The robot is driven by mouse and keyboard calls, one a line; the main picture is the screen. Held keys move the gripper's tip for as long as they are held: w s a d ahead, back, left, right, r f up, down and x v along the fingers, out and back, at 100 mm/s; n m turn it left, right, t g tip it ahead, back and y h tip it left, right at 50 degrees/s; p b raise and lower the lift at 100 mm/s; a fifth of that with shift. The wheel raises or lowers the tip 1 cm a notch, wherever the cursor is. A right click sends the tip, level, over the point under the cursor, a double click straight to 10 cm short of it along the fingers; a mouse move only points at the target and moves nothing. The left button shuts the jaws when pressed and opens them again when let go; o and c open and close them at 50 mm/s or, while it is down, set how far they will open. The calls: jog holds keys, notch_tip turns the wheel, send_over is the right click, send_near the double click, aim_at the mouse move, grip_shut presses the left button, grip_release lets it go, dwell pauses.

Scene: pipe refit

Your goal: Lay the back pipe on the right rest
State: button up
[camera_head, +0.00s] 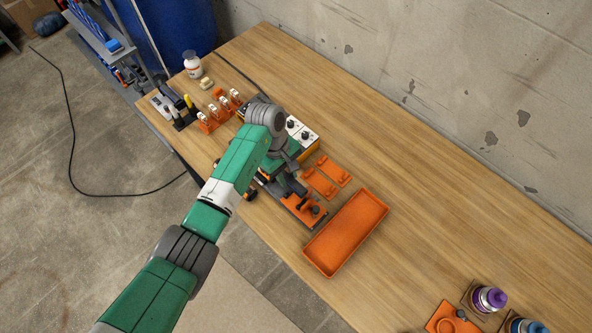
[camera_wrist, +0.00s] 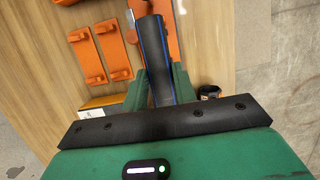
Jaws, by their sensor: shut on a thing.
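My gripper (camera_wrist: 158,92) is shut on a dark pipe with blue edges (camera_wrist: 155,55), which stands out between the green fingers in the wrist view. The pipe's far end overlaps an orange fixture (camera_wrist: 165,15); I cannot tell whether they touch. In the head view my arm hides most of the gripper and pipe, just behind the orange fixture (camera_head: 290,204). Two flat orange rests with raised ends, a nearer one (camera_head: 319,183) and a farther one (camera_head: 335,171), lie side by side and look empty. They also show in the wrist view (camera_wrist: 113,50), (camera_wrist: 86,56), left of the pipe.
An orange tray (camera_head: 347,232) lies right of the fixture and looks empty. A box with knobs (camera_head: 300,133) stands behind my wrist. Orange holders with white parts (camera_head: 220,108) and a white bottle (camera_head: 192,65) stand at the left. The table's back right is clear.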

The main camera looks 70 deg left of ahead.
jog(key=shift+f+b, duration=1.8)
jog(key=shift+b, duration=0.4)
jog(key=shift+r, duration=0.1)
jog(key=shift+f+p, duration=0.2)
jog(key=shift+p, duration=0.6)
jog(key=shift+w+f, duration=0.1)
jog(key=shift+f, duration=0.1)
jog(key=shift+f, duration=0.45)
jog(key=shift+f, duration=0.15)
jog(key=shift+f+b, duration=0.6)
jog(key=shift+f, duration=0.15)
jog(key=shift+f, duration=0.3)
